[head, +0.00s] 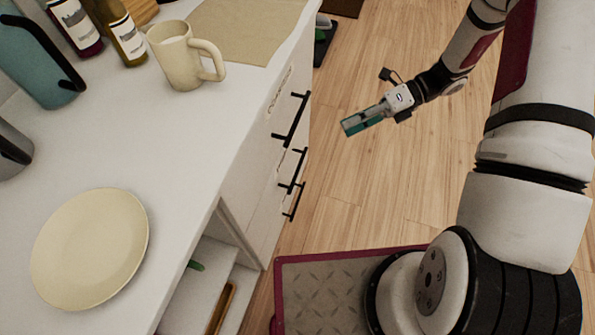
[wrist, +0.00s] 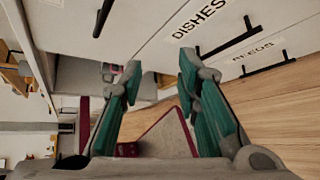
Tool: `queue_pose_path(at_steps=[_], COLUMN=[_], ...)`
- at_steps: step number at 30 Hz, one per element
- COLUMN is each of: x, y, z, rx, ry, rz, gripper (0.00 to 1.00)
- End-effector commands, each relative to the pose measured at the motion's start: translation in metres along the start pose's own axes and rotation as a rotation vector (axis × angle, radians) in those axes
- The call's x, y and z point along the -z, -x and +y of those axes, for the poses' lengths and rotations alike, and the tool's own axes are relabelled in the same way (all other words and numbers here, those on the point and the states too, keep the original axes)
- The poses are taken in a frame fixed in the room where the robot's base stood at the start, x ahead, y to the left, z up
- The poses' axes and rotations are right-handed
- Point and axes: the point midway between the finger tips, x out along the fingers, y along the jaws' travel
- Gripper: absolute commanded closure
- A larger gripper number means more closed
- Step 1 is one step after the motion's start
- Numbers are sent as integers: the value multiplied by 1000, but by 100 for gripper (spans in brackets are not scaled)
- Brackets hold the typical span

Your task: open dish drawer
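The drawer marked DISHES (wrist: 203,17) has a white front in the wrist view, with a black bar handle (wrist: 228,40) just below its label. It appears shut. It seems to be the middle of three drawers; its handle (head: 292,172) in the head view sits under the counter edge. My gripper (head: 352,126) is to the right of the drawer fronts, over the floor, apart from the handles. In the wrist view, my gripper (wrist: 160,66) is open and empty, its green-padded fingers spread. The dish handle lies beyond and right of the fingertips.
Another handle (head: 291,118) is above, and a lower one (head: 292,203) is below. The counter (head: 185,135) holds a plate (head: 90,248), a mug (head: 180,55) and bottles (head: 122,35). Wood floor (head: 400,175) in front is clear.

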Motion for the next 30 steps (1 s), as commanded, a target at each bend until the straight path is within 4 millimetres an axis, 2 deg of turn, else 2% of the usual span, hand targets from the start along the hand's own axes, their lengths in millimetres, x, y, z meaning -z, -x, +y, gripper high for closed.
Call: queue_pose_path(at_steps=[1,6,9,12,15,20,30], x=[14,43,57,65,69,66,49], y=[-13,-42,-56,-64,-68,-82,-144], z=[-33,-100,-126,-141,-148,-147,-140], rx=[-29,-112,-149,-174,-186,-190,-189], ry=[-91,-354,-462,-530,-563,-571,-568], rz=[-39,-154,-199,-228,-241,-243,-239], gripper=[70,70,70,70,70,70,70])
